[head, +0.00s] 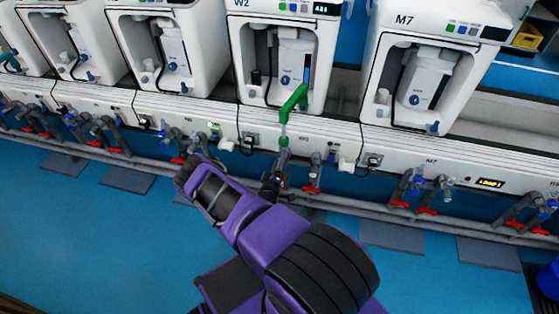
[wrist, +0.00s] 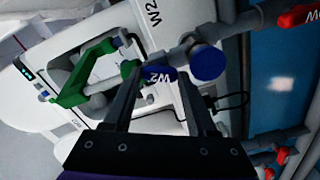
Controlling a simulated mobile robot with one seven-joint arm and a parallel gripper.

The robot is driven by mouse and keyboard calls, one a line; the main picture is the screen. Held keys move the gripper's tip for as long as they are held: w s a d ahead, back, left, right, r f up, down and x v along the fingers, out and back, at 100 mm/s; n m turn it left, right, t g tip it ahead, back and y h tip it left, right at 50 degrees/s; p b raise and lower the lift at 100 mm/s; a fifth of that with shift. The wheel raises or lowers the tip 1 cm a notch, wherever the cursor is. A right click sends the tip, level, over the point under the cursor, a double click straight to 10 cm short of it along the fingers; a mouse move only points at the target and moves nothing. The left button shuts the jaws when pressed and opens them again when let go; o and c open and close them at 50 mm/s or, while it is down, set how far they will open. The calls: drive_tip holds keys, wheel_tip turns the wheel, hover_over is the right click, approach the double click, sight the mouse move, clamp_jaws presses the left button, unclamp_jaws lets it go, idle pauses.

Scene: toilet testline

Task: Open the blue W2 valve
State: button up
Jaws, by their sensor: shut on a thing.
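The blue W2 valve handle (wrist: 160,74), with white W2 lettering, sits between my fingertips in the wrist view. My gripper (wrist: 158,82) is shut on it, with one dark finger on each side. A round blue cap (wrist: 207,62) on the grey pipe fitting is just right of the handle. In the head view my gripper (head: 276,180) is at the pipework below the W2 machine (head: 270,45); the valve handle there is hidden or too small to make out. A green hose piece (head: 292,103) runs from the machine down to the fitting above my gripper.
Red-handled valves (head: 310,189) and grey pipes stand close to the right of my gripper. The M7 machine (head: 425,70) and its valves are further right. More machines line the left. The blue floor (head: 90,235) in front is clear.

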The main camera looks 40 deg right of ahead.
drive_tip(key=shift+n, duration=0.5)
drive_tip(key=o, duration=1.4)
drive_tip(key=shift+c, duration=0.2)
drive_tip(key=shift+f, duration=0.1)
